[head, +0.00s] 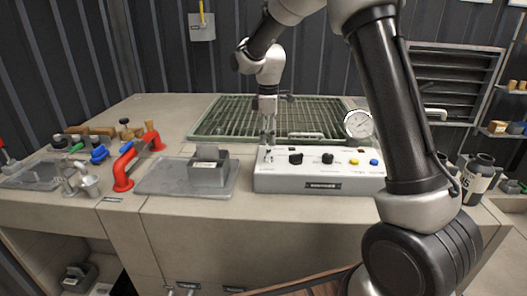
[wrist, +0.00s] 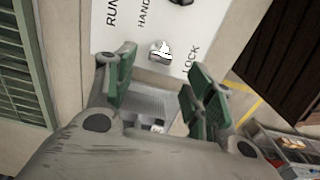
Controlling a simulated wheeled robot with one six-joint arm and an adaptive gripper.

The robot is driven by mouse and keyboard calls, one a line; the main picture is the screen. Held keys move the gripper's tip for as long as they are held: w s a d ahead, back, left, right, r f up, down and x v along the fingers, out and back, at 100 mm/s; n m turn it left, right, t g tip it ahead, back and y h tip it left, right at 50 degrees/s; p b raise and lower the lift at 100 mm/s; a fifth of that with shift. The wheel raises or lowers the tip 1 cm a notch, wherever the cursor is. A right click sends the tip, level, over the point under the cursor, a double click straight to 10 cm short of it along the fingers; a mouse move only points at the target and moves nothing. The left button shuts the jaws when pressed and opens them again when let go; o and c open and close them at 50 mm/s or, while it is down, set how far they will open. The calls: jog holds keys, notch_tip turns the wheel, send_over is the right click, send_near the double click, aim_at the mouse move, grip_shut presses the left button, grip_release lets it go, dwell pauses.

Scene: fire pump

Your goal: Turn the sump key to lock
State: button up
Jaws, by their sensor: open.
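The sump key (wrist: 160,50) is a small silver piece on the white control box (head: 320,181). In the wrist view it sits near the words RUN, HAND and LOCK, with LOCK to its right. Its exact angle is hard to tell. In the head view my gripper (head: 268,143) points down at the left end of the box, and the key there is too small to make out clearly. In the wrist view my gripper (wrist: 160,78) is open, its green-padded fingers apart. The key shows just beyond the gap between the fingertips, with nothing held.
Two black knobs (head: 311,158) and yellow and blue buttons stand right of the key. A pressure gauge (head: 358,124) rises behind the box. A grey tray with a metal block (head: 208,167) lies to the left, beside a red pipe handle (head: 124,170). A green grate (head: 225,118) lies behind.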

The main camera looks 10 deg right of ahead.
aim_at(269, 151)
notch_tip(269, 151, down, 6)
jog(key=shift+d+f, duration=0.15)
jog(key=shift+f, duration=0.05)
jog(key=c, duration=1)
